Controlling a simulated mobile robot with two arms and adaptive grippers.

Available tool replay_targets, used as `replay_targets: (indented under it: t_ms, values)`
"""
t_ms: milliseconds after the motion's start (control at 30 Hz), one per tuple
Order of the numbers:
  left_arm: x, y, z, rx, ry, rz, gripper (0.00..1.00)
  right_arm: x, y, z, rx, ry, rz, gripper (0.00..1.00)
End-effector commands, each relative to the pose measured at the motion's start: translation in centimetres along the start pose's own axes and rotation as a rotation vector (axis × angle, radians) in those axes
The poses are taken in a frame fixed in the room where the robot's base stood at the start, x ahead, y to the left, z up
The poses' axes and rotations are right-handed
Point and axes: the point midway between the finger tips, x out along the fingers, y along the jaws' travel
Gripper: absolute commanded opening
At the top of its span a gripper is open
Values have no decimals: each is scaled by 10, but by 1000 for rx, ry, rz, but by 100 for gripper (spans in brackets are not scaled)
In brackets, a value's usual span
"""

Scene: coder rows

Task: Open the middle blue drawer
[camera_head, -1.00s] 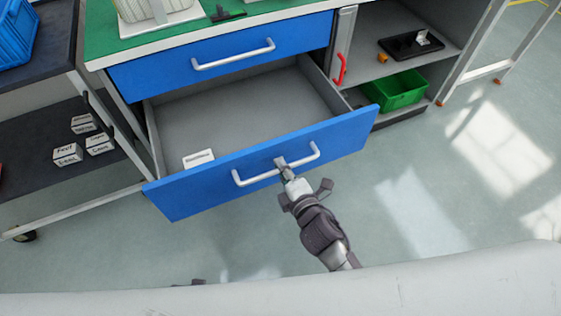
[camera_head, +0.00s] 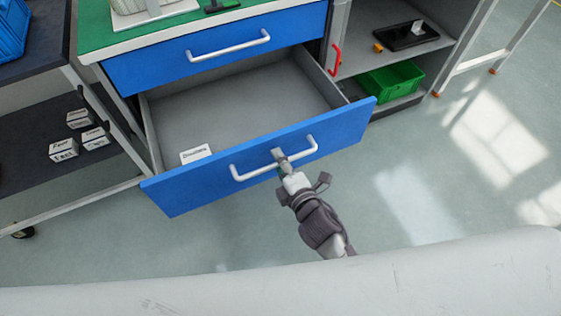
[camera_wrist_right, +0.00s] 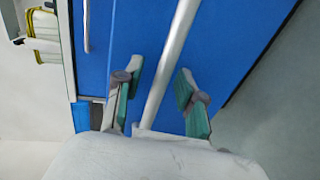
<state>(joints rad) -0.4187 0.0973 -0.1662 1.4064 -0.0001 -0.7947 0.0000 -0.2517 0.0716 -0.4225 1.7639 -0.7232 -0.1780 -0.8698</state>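The blue drawer (camera_head: 210,190) below the top blue drawer is pulled far out, its grey inside showing. In the right wrist view, the fingers of my right gripper (camera_wrist_right: 160,78) stand apart on either side of the handle (camera_wrist_right: 168,62), with visible gaps. My left gripper is not in view.
The top blue drawer (camera_head: 150,75) is closed. A shelf to the right holds a green bin (camera_head: 390,83) and a black tray (camera_head: 405,37); a red handle (camera_head: 336,58) is beside it. A dark cart shelf (camera_head: 30,125) with small white boxes stands left. Floor at right is clear.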

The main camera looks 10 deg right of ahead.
Motion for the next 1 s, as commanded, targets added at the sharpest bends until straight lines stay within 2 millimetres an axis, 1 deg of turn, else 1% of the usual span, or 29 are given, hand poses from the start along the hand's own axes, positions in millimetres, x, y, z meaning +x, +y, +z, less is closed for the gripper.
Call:
replay_targets:
  t_ms: [67, 167, 267, 500, 600, 700, 800, 1000]
  values:
    - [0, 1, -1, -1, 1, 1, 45, -2, 0, 0, 0, 0, 0, 39]
    - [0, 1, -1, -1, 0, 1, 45, -12, -1, 0, 0, 0, -1, 39]
    - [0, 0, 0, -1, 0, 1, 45, -30, -1, 0, 1, 0, -3, 39]
    - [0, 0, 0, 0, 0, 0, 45, -82, -2, 0, 2, 0, -4, 39]
    - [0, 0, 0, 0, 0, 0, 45, -99, -1, 0, 0, 0, -3, 39]
    - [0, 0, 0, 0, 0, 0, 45, -111, -1, 0, 1, -1, -2, 39]
    - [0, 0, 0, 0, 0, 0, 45, -118, 0, 0, 0, 0, -1, 39]
    - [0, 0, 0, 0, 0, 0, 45, -120, 0, 0, 0, 0, 0, 39]
